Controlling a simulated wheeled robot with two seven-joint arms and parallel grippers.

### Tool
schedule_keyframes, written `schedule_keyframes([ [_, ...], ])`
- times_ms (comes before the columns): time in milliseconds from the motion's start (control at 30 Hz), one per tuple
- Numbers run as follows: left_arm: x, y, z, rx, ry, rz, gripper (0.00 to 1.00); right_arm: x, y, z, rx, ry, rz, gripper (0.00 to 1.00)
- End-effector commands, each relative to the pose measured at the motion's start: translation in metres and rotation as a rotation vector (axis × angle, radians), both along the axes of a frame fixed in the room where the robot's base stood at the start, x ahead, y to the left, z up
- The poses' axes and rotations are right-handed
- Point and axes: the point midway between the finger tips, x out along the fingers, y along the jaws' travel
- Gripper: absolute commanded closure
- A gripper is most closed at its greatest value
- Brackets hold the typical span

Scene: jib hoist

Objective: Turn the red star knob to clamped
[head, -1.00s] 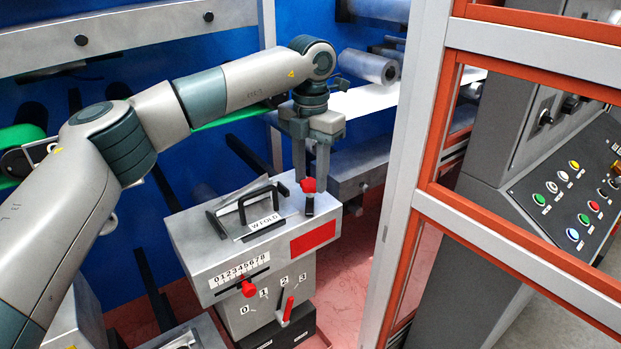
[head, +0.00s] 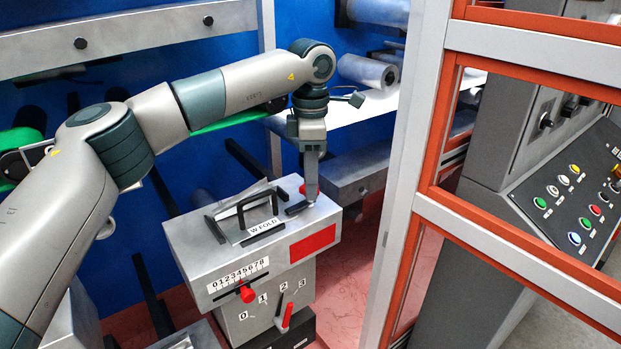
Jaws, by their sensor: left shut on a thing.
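The red star knob (head: 303,189) is on the top right of the grey machine box (head: 225,262), mostly hidden behind my left gripper (head: 311,193). The gripper comes straight down over the knob and is shut on it, its fingers now nearly in line from this view. A dark bar (head: 298,209) lies at the knob's foot and points to the left. No clamped mark can be read beside the knob. My right gripper is not in view.
A black handle (head: 258,208) and a W.FOLD label (head: 266,228) lie left of the knob. A red slider (head: 248,294) and a red-tipped lever (head: 287,315) are on the front. An orange and grey frame (head: 420,190) stands at the right.

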Motion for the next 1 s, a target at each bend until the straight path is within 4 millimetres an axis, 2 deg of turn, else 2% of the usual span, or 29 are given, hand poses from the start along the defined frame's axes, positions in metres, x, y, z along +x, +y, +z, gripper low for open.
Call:
schedule_keyframes([
  [233, 0.0006, -0.0001, 0.0019, -0.003, -0.003, -0.067, 0.88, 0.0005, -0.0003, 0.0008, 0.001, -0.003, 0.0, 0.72],
  [633, 0.0007, -0.0001, 0.0021, -0.002, -0.004, -0.076, 0.88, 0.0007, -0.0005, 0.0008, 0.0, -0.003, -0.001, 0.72],
  [667, 0.0007, -0.0001, 0.0021, -0.002, -0.004, -0.076, 0.64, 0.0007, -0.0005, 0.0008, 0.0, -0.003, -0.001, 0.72],
  [733, 0.0006, 0.0, 0.0019, -0.002, -0.003, -0.075, 0.47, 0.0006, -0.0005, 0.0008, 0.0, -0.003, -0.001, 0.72],
  [1000, 0.0002, 0.0, 0.0009, -0.001, -0.001, -0.075, 0.47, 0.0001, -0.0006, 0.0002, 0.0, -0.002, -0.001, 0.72],
])
